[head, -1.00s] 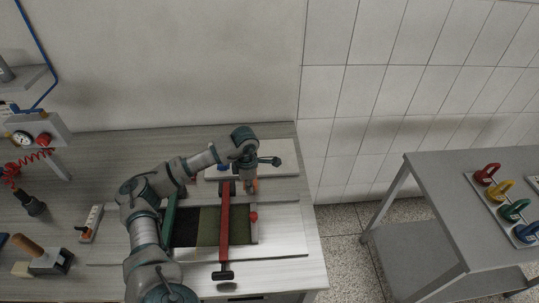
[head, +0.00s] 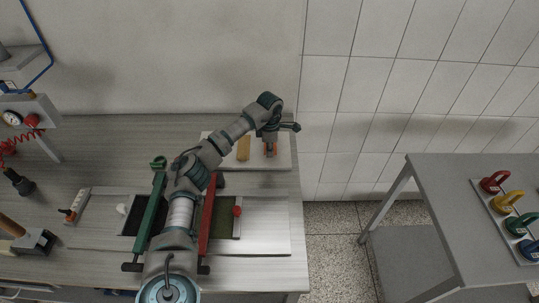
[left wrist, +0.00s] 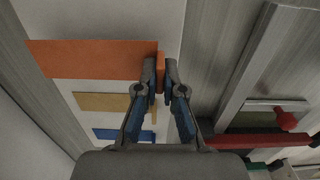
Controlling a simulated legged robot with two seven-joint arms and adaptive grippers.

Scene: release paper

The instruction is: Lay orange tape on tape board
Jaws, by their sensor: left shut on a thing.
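My left gripper (head: 270,147) is over the right part of the white tape board (head: 282,160) at the back of the bench. In the left wrist view my left gripper (left wrist: 161,75) is shut on a small orange tape piece (left wrist: 160,72). An orange strip (left wrist: 90,58) lies flat on the board, its end at the fingertips. I cannot tell whether the held piece touches it. A yellow strip (left wrist: 103,102) and a blue strip (left wrist: 118,134) lie beside it. The yellow strip also shows in the head view (head: 243,148). My right gripper is not in view.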

